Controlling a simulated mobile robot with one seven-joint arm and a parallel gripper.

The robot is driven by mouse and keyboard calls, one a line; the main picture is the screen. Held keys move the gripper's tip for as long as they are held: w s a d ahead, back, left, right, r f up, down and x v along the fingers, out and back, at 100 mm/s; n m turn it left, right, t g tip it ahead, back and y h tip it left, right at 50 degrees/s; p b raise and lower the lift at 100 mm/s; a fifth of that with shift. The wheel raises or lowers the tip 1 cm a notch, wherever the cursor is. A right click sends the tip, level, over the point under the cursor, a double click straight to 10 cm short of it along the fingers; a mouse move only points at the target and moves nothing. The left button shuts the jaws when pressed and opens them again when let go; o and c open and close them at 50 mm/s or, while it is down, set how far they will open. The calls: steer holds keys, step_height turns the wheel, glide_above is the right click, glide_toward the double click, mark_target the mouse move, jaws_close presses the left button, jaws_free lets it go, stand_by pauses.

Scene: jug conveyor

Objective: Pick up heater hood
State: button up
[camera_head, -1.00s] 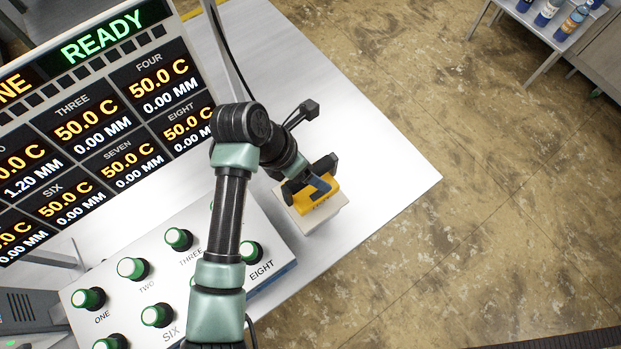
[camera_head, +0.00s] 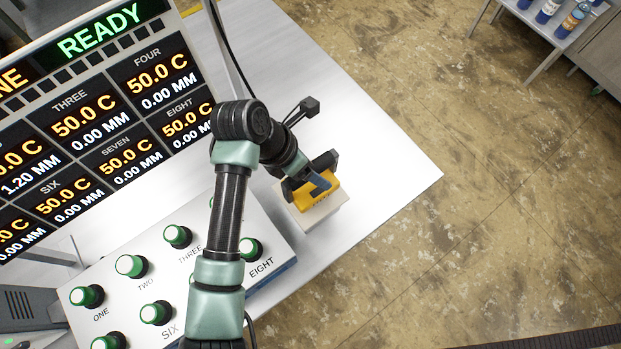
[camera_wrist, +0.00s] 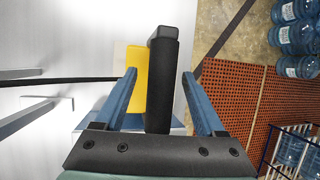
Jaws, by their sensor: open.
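The heater hood, a yellow body (camera_head: 326,193) with a black bar-shaped handle, sits on a pale block at the right part of the metal table. In the wrist view its black handle (camera_wrist: 163,85) stands upright between my fingers, with the yellow body (camera_wrist: 138,72) behind it to the left. My gripper (camera_head: 318,182) is at the hood, and its blue fingers (camera_wrist: 159,75) are open, one on each side of the handle. A gap shows on both sides of the handle. My arm's end partly hides the hood in the head view.
A control panel with green-ringed knobs (camera_head: 178,236) lies left of the hood, below a large display (camera_head: 95,110). The metal table (camera_head: 390,165) is bare to the right, up to its edge. Blue jugs (camera_wrist: 292,38) stand at the wrist view's right.

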steer(key=shift+c, duration=0.4)
jaws_close()
stand_by(0.9)
